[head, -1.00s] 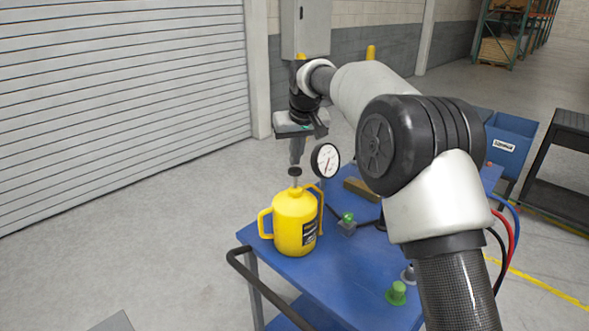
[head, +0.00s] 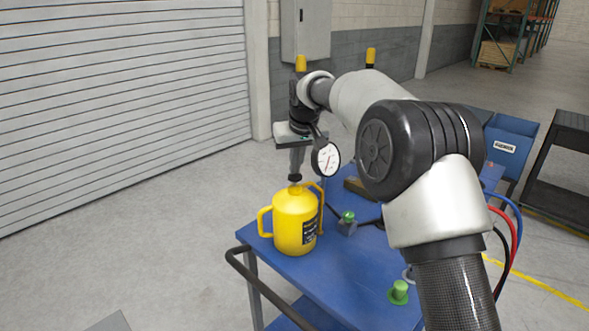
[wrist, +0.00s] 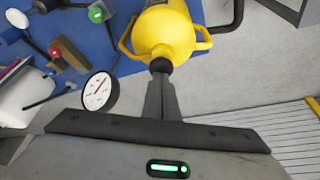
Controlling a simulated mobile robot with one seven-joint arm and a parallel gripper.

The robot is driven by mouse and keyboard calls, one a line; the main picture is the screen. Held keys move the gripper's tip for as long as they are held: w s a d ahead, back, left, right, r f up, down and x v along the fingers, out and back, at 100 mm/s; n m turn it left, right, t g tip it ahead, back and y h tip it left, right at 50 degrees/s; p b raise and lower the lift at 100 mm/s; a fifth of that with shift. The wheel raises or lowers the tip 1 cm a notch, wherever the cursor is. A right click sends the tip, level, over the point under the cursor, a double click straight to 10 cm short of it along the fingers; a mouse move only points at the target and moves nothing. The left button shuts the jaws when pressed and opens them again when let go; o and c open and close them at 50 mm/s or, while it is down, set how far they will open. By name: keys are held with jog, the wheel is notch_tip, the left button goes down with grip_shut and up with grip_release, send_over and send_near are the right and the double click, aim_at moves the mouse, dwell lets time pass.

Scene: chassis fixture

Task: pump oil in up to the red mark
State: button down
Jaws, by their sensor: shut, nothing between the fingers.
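The yellow oil jug (head: 295,222) with two handles stands upright on the blue cart top (head: 345,275); it also shows in the wrist view (wrist: 165,32). My gripper (head: 296,178) is shut, pointing down, its tips at the black knob (wrist: 160,65) on top of the jug. The knob is at the fingertips, not between them. The pump rod below the knob is not visible. A round white gauge (head: 326,159) stands beside the jug; it also shows in the wrist view (wrist: 98,91).
A small block with a green button (head: 348,216) sits right of the jug. A green knob (head: 399,291) is near the cart's front. My arm hides the cart's right part. A blue bin (head: 508,140) and dark cart stand behind. Floor at left is clear.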

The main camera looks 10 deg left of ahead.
jog(key=shift+r+p, duration=1.65)
jog(key=shift+p, duration=0.35)
jog(key=shift+f+b, duration=1.15)
jog(key=shift+f, duration=0.75)
notch_tip(320, 180, up, 4)
jog(key=p, duration=0.3)
jog(key=shift+f, duration=0.15)
notch_tip(320, 180, up, 2)
jog(key=shift+r+p, duration=0.1)
jog(key=shift+p, duration=1)
jog(key=shift+r, duration=1.95)
